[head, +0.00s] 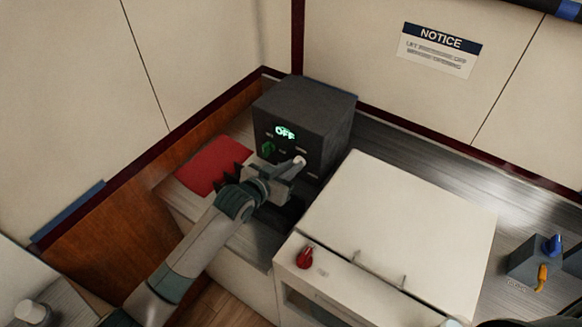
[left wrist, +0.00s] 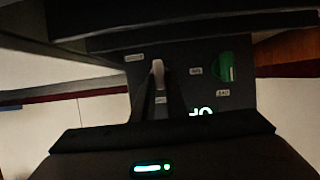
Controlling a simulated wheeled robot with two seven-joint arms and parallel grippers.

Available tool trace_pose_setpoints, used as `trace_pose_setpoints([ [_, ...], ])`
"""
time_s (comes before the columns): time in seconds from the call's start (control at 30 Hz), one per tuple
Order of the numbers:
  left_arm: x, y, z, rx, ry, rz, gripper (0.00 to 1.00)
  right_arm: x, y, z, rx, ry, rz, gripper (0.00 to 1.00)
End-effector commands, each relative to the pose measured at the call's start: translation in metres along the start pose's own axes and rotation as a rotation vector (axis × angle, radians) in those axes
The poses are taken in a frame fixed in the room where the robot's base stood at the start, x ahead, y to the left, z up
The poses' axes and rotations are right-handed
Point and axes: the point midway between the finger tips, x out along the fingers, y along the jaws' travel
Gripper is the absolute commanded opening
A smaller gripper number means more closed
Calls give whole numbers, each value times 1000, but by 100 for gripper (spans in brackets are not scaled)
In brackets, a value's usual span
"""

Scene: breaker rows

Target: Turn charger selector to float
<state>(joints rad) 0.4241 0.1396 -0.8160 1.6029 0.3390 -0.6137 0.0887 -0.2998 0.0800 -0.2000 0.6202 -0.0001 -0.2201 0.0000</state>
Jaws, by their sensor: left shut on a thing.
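The charger (head: 285,130) is a dark box in the corner with a lit display reading OFF. On its front, a green knob (head: 267,148) sits left of a selector with a pale-tipped lever (head: 299,161). My left gripper (head: 283,174) is at the charger's front, shut on the selector, and partly hides it. In the left wrist view the selector's pale tip (left wrist: 158,72) shows, with small labels around it too blurred to read. The green knob (left wrist: 227,68) is beside it, apart from the gripper. My right gripper is not in view.
A red pad (head: 214,165) lies left of the charger. A white cabinet (head: 400,220) with a red knob (head: 304,257) stands close on the right. A grey box (head: 535,262) with blue and orange parts is at far right. Walls close in the corner behind.

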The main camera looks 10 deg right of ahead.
Motion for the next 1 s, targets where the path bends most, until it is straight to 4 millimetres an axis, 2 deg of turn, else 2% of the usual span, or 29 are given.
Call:
trace_pose_setpoints([
  [0.03, 0, 0, 0, -2, 0, 1, 0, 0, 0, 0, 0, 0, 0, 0],
  [0.07, 0, 0, 0, -2, 0, 0, 20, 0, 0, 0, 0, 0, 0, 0],
  [0.1, 0, 0, 0, -2, 0, 0, 29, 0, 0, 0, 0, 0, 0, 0],
  [0.13, 0, 0, 0, -2, 0, 0, 31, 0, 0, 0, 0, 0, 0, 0],
  [0.47, -1, 0, 0, 0, 0, 0, 31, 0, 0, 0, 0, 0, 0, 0],
  [0.67, -8, 0, 1, 0, -1, 0, 31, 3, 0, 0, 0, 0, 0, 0],
  [0.87, -28, 0, 2, 0, 0, 0, 31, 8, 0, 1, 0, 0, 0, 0],
  [1.0, -50, 0, 2, 0, 1, 0, 31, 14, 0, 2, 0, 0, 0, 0],
])
